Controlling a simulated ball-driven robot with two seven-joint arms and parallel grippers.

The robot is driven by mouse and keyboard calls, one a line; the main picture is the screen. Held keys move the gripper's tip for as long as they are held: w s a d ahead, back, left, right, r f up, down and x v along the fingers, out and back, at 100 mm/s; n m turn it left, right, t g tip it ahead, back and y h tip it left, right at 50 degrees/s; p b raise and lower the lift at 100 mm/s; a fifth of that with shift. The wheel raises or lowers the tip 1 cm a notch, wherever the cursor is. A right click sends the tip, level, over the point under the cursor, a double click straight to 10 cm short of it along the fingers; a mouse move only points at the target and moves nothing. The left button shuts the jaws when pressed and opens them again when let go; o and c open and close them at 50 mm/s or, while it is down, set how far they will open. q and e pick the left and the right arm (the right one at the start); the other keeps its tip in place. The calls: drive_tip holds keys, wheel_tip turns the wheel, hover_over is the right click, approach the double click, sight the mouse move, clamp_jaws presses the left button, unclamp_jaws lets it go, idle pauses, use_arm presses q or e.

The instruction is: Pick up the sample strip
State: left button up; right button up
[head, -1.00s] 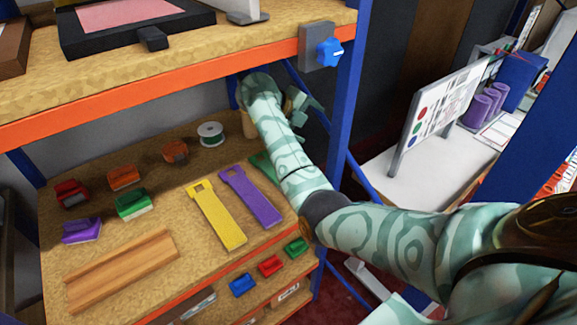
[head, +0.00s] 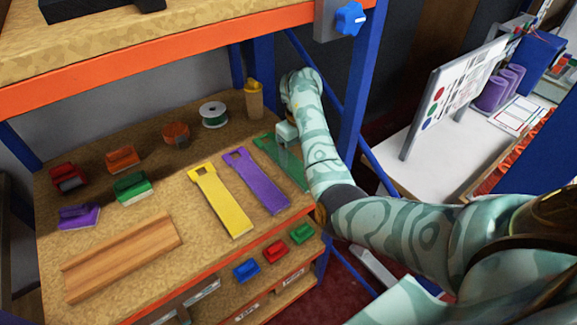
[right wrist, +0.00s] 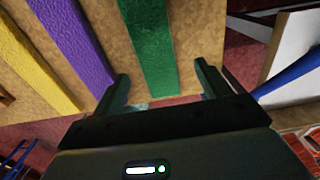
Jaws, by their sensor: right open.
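Three flat sample strips lie side by side on the middle shelf: yellow (head: 221,201), purple (head: 256,181) and green (head: 281,162). My right gripper (head: 287,145) is at the green strip, on the shelf's right side, and hides part of it in the head view. In the right wrist view the open fingers (right wrist: 164,88) stand on either side of the green strip's near end (right wrist: 151,60), with nothing held. Whether the fingers touch the strip cannot be told. The purple strip (right wrist: 77,52) and yellow strip (right wrist: 37,64) lie to the left. My left gripper is not in view.
A blue upright (head: 358,110) stands right of my right forearm. An orange beam (head: 180,65) crosses above. A white table (head: 400,172) is at right.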

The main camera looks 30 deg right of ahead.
sight(297, 168)
drive_tip(key=f, duration=0.1)
drive_tip(key=f+b, duration=0.1)
drive_tip(key=f, duration=0.1)
drive_tip(key=f+b, duration=0.1)
drive_tip(key=f, duration=0.1)
drive_tip(key=shift+s+a+f, duration=0.1)
drive_tip(key=shift+s+a, duration=0.05)
drive_tip(key=shift+a, duration=0.15)
drive_tip(key=c, duration=1.2)
drive_tip(key=shift+r, duration=0.2)
